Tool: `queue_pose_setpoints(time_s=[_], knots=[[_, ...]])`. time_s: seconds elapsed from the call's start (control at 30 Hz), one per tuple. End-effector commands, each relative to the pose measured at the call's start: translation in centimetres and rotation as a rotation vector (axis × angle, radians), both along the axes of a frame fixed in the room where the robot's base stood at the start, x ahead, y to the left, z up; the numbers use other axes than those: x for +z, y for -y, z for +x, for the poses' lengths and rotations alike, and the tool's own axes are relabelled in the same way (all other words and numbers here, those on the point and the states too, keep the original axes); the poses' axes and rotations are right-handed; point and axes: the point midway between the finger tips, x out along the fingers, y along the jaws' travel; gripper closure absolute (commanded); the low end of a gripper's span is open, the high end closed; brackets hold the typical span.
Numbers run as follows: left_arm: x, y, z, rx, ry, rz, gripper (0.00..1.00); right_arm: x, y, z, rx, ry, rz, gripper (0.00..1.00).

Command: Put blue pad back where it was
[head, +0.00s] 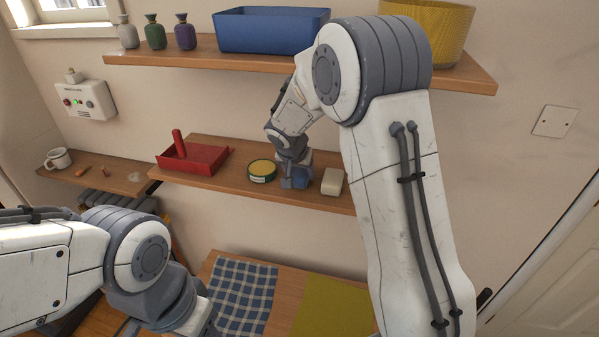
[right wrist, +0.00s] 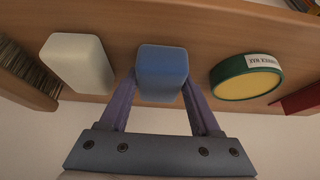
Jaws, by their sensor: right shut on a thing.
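The blue pad (right wrist: 162,72) is a small rounded block on the wooden middle shelf (head: 225,185). In the head view only a part of the pad (head: 306,158) shows behind my right gripper (head: 293,180). In the right wrist view my right gripper (right wrist: 160,95) has one finger on each side of the pad and is shut on it. The pad stands between a white block (right wrist: 78,62) and a round green-and-yellow tin (right wrist: 246,78), apart from both. I cannot tell whether it touches the shelf. My left arm is at lower left, its fingers out of view.
A red tray (head: 205,160) stands left of the tin. The upper shelf (head: 190,50) holds a blue bin (head: 270,32), a yellow basket (head: 440,30) and small bottles. A lower left shelf holds a white mug (head: 58,159). Below lie a checked cloth (head: 240,295) and a yellow mat (head: 335,305).

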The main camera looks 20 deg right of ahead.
Motion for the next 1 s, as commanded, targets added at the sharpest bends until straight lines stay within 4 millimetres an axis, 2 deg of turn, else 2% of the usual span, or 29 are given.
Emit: queue_pose_setpoints(time_s=[0.1,0.13,0.2,0.5,0.63,0.67,1.0], knots=[[-0.6,0.0,0.0,0.0,0.0,0.0,0.5,-0.4,0.0,0.0,-0.001,0.001,0.0,0.97],[-0.5,0.0,0.0,0.0,0.0,0.0,0.5,-0.3,0.0,0.0,-0.001,0.0,0.0,0.28],[-0.4,0.0,0.0,0.0,0.0,0.0,0.5,-0.2,0.0,0.0,-0.001,0.0,0.0,0.06],[-0.3,0.0,0.0,0.0,0.0,0.0,0.5,-0.2,0.0,0.0,0.0,0.0,0.0,0.06],[0.3,0.0,0.0,0.0,0.0,0.0,0.5,0.4,-0.1,0.0,0.001,0.001,0.0,0.06],[-0.1,0.0,0.0,0.0,0.0,0.0,0.5,0.6,-0.2,-0.2,0.0,0.004,0.0,0.06],[-1.9,0.0,0.0,-0.001,0.0,0.0,0.5,6.7,-2.3,-3.1,0.002,0.007,0.002,0.06]])
